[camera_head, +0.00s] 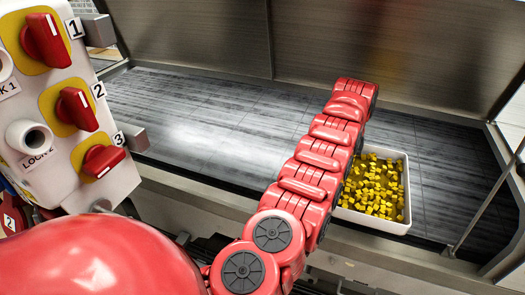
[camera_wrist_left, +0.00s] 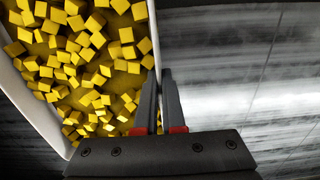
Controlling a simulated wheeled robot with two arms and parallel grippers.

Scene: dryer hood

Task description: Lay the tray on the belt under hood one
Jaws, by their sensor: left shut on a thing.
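The white tray (camera_head: 408,190) is filled with many small yellow cubes. In the head view it is at the right, over the front part of the dark belt (camera_head: 220,115) under the metal hood, and its near side reaches the belt's front edge. I cannot tell whether it rests on the belt or hangs just above it. In the left wrist view the tray's wall (camera_wrist_left: 152,30) runs down to my left gripper (camera_wrist_left: 161,76), which is shut on it. In the head view my red left arm hides this gripper and the tray's left side. My right gripper is not in view.
A white panel (camera_head: 75,150) with red knobs numbered 1, 2 and 3 stands at the left. The metal hood back wall (camera_head: 190,40) rises behind the belt. A thin rod (camera_head: 485,210) stands at the right end. The belt left of my arm is clear.

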